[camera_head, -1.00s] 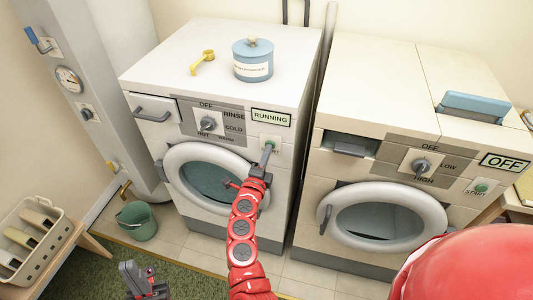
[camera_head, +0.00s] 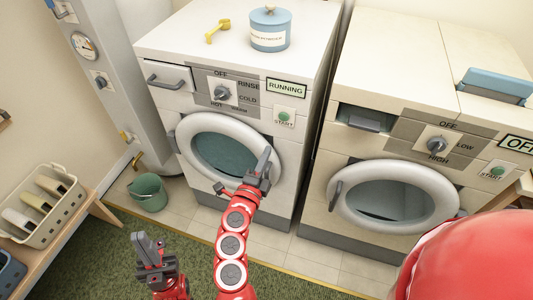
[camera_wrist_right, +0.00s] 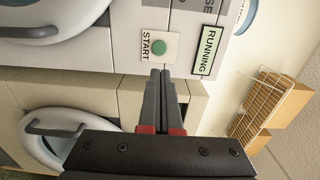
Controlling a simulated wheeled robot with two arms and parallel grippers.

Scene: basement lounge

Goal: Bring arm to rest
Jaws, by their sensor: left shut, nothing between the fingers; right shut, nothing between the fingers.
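My right gripper (camera_head: 265,157) is in front of the washer's (camera_head: 295,160) round door in the head view. Its fingers are shut and empty, pointing up, below the green START button (camera_head: 284,117) and apart from it. In the right wrist view the shut fingertips (camera_wrist_right: 162,76) appear just below the START button (camera_wrist_right: 158,47). The washer's display (camera_head: 286,88) reads RUNNING. My left gripper (camera_head: 143,242) is at the lower left of the head view, above the green carpet, shut and empty.
A dryer (camera_head: 330,200) with an OFF display (camera_head: 515,146) stands on the right. A green bucket (camera_head: 148,192) is on the floor left of the washer. A basket (camera_head: 55,225) sits on a bench at the left. A blue canister (camera_head: 270,35) and yellow scoop (camera_head: 217,30) are on the washer.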

